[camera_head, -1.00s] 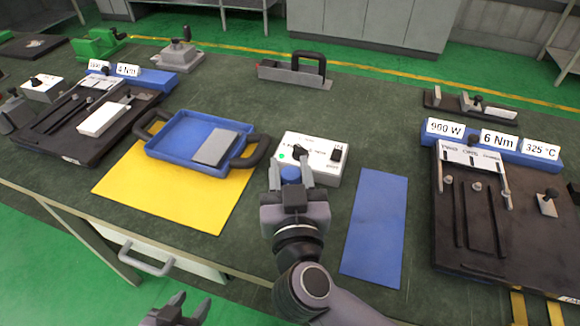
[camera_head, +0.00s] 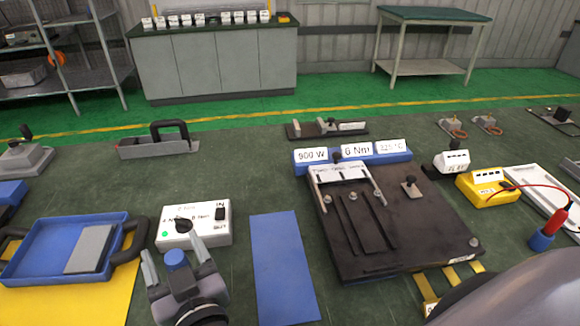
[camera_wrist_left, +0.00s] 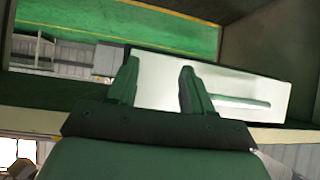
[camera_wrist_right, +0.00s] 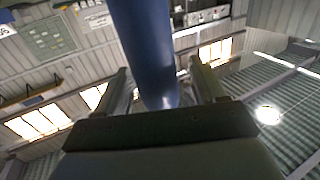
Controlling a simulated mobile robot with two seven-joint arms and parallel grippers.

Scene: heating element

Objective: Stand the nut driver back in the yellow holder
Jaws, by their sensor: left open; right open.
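My right gripper (camera_head: 178,257) is in front of the white control box, its fingers apart. A blue, round-ended piece (camera_head: 175,259) shows between the fingers, probably the nut driver's handle. In the right wrist view this blue cylinder (camera_wrist_right: 146,45) runs down between the fingers (camera_wrist_right: 165,88), with gaps at both sides; contact cannot be told. My left gripper (camera_wrist_left: 158,85) shows only in its own wrist view, open and empty. Yellow bracket-like pieces (camera_head: 430,296) at the table's front right may be the yellow holder; my grey arm hides part of them.
The white control box (camera_head: 195,224) stands just beyond my right gripper. A blue tray (camera_head: 27,266) lies left on a yellow mat. A blue mat (camera_head: 283,265) lies right, clear. The dark fixture plate (camera_head: 395,225), a yellow meter (camera_head: 487,187) and a red-handled probe (camera_head: 556,220) are farther right.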

